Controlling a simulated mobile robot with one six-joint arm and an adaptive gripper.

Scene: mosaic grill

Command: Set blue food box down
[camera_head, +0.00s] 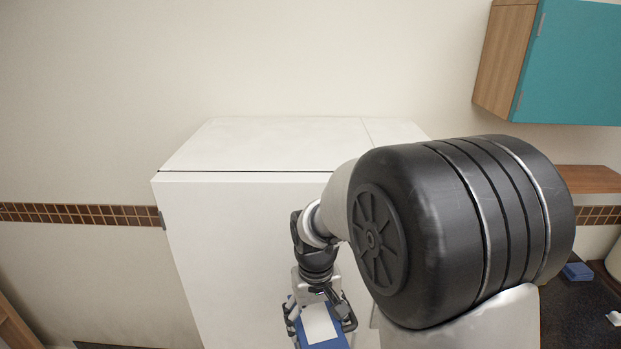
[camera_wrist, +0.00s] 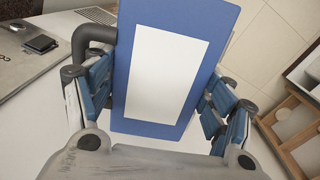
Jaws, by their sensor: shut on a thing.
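The blue food box (camera_wrist: 217,22) has a white label on its face and fills the middle of the wrist view. My gripper (camera_wrist: 162,100) is shut on it, with one finger along each side. In the head view the blue box (camera_head: 325,343) shows at the bottom edge, and my gripper (camera_head: 320,318) holds it in front of the white cabinet. The box's lower part is cut off by the frame. I cannot tell from these views whether anything supports the box from below.
A tall white fridge-like cabinet (camera_head: 245,240) stands behind my gripper. A dark counter (camera_head: 575,320) with a small blue item (camera_head: 577,271) is at the right. A teal wall cupboard (camera_head: 570,65) hangs upper right. The wrist view shows a wooden rack (camera_wrist: 290,130) and tiled floor.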

